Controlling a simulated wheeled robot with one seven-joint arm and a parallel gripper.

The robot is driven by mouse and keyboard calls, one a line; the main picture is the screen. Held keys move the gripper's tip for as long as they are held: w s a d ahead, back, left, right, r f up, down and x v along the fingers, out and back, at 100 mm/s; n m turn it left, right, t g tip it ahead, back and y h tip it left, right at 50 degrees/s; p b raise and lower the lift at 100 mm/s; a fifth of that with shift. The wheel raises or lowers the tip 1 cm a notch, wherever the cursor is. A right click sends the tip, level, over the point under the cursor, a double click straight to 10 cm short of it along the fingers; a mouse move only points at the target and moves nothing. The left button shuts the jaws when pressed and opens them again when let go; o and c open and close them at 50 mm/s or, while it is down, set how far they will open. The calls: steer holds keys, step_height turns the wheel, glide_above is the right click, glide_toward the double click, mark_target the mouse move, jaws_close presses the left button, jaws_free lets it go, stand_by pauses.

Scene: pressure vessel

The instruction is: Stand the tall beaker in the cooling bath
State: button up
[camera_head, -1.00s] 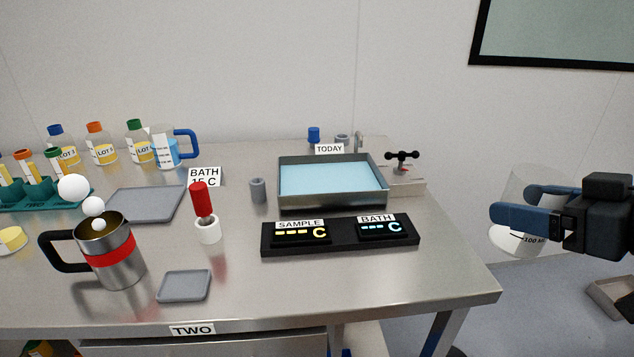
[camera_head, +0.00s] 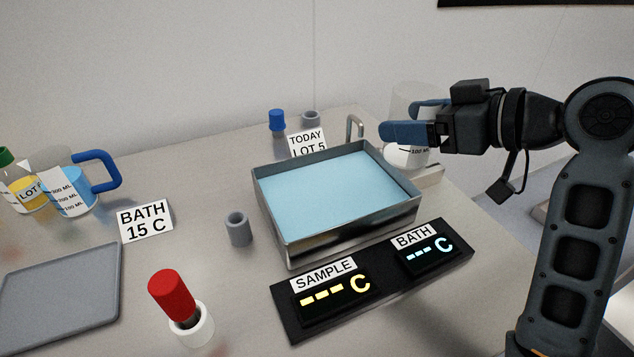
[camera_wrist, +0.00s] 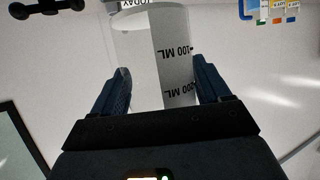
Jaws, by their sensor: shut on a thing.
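The tall beaker (camera_head: 411,106) is clear glass with a white label marked 100 ML and white contents low inside. My gripper (camera_head: 408,130) is shut on it and holds it upright, at the back right of the bath in the head view. In the wrist view the beaker (camera_wrist: 151,60) stands between my two blue fingers. The cooling bath (camera_head: 403,224) is a rectangular metal tray of light blue liquid on the bench, with nothing standing in it. Whether the beaker's base touches anything cannot be told.
A dark panel (camera_head: 374,290) with SAMPLE and BATH displays lies in front of the bath. A grey cup (camera_head: 238,229) stands left of it. A TODAY LOT 5 card (camera_head: 306,142), blue-capped item (camera_head: 277,119) and metal spout (camera_head: 355,126) are behind. A black-handled valve shows in the wrist view (camera_wrist: 47,6).

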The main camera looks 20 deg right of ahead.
steer(key=w+a+f, duration=0.2)
steer(key=f, duration=0.1)
steer(key=w+a+f, duration=0.2)
steer(key=a+f, duration=0.1)
steer(key=f, duration=0.1)
steer(key=w+a+f+p, duration=0.1)
steer(key=w+a+f, duration=0.2)
steer(key=shift+a+f, duration=0.2)
steer(key=shift+f, duration=0.15)
steer(key=shift+f+b, duration=0.4)
steer(key=shift+f, duration=0.1)
steer(key=shift+f, duration=0.1)
steer(key=o, duration=1)
steer(key=shift+o, duration=0.2)
